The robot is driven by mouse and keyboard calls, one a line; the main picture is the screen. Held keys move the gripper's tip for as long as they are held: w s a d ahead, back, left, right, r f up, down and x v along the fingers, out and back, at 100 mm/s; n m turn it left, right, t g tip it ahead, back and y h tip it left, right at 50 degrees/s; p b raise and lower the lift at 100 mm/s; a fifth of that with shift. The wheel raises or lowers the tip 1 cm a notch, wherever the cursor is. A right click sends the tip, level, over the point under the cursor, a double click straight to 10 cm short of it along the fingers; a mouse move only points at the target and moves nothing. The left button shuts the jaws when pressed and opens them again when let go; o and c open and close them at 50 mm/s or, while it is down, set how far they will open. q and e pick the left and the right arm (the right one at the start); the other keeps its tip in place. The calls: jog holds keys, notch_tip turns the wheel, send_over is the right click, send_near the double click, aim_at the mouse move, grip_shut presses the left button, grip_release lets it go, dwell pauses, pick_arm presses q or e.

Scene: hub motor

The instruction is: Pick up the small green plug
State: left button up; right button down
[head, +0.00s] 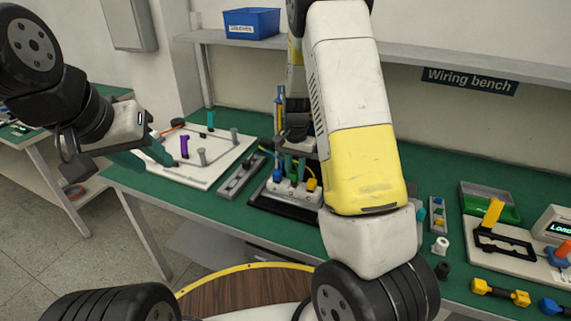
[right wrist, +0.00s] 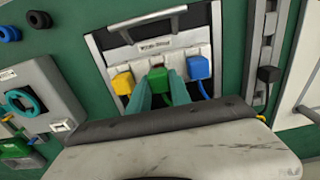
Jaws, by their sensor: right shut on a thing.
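The small green plug (right wrist: 158,74) sits at the white socket strip (right wrist: 172,58), between a yellow plug (right wrist: 122,82) and a blue plug (right wrist: 198,67). My right gripper (right wrist: 160,88) is shut on the green plug, with one teal finger on each side of it. The fingers hide part of the plug, and I cannot tell whether it is still seated. In the head view my right gripper (head: 295,167) reaches down to the strip (head: 292,194). My left gripper (head: 150,157) is open and empty, left of the white board.
A white board (head: 222,172) with pegs and a grey rail (head: 241,176) lie left of the strip. A green tray (head: 488,203), a black frame with a yellow handle (head: 493,212) and yellow connectors (head: 499,292) lie at right. A shelf (head: 450,62) runs above the back.

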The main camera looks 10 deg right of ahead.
jog(key=shift+s+a+r, duration=0.1)
jog(key=shift+s+r, duration=0.1)
jog(key=shift+r, duration=0.35)
jog(key=shift+s+a+r, duration=0.1)
jog(key=shift+s+r, duration=0.1)
jog(key=shift+r, duration=0.3)
jog(key=s+a, duration=0.3)
jog(key=s, duration=0.4)
jog(key=s+a+r, duration=0.1)
jog(key=s+a, duration=0.2)
jog(key=s, duration=0.4)
jog(key=shift+r, duration=0.15)
jog(key=shift+w, duration=0.1)
